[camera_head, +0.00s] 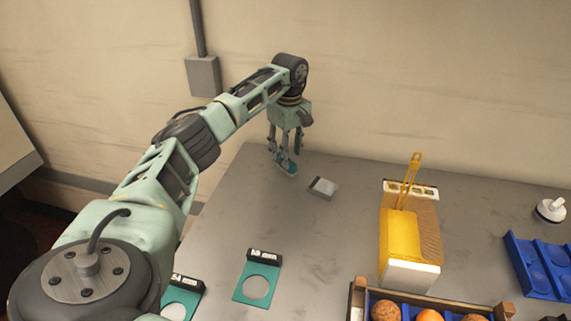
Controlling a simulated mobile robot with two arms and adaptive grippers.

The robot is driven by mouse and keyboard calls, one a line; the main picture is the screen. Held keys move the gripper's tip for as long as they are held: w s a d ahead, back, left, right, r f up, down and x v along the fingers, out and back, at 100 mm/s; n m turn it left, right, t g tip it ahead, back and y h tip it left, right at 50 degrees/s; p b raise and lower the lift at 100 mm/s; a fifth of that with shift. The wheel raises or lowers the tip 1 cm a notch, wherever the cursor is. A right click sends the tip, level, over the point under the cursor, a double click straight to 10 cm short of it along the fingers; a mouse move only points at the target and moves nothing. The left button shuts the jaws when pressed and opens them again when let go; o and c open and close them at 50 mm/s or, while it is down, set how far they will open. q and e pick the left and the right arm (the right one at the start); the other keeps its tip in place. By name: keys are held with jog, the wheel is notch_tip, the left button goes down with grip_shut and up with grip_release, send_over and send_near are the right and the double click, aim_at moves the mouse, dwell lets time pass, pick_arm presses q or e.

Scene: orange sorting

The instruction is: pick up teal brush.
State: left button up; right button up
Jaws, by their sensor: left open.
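The teal brush (288,168) lies at the back left corner of the grey table, small and partly hidden by my left gripper (286,157). My left arm reaches in from the left, and this gripper points down with its fingers apart, right over and around the brush. I cannot tell whether the fingers touch it. My right gripper is not in view.
A small grey-white block (323,188) lies just right of the gripper. A yellow scoop (403,232) rests on a box (410,271). Teal cards with pale discs (256,287), an orange crate (358,299), a blue tray (520,263) and a white knobbed item (551,210) stand nearer or right.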

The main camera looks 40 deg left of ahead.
pick_arm(q)
notch_tip(320, 180, down, 2)
jog(key=shift+s+a+f+p, duration=0.15)
jog(key=shift+f+p, duration=0.1)
jog(key=shift+p, duration=0.35)
notch_tip(320, 180, down, 2)
jog(key=shift+f, duration=0.2)
grip_shut()
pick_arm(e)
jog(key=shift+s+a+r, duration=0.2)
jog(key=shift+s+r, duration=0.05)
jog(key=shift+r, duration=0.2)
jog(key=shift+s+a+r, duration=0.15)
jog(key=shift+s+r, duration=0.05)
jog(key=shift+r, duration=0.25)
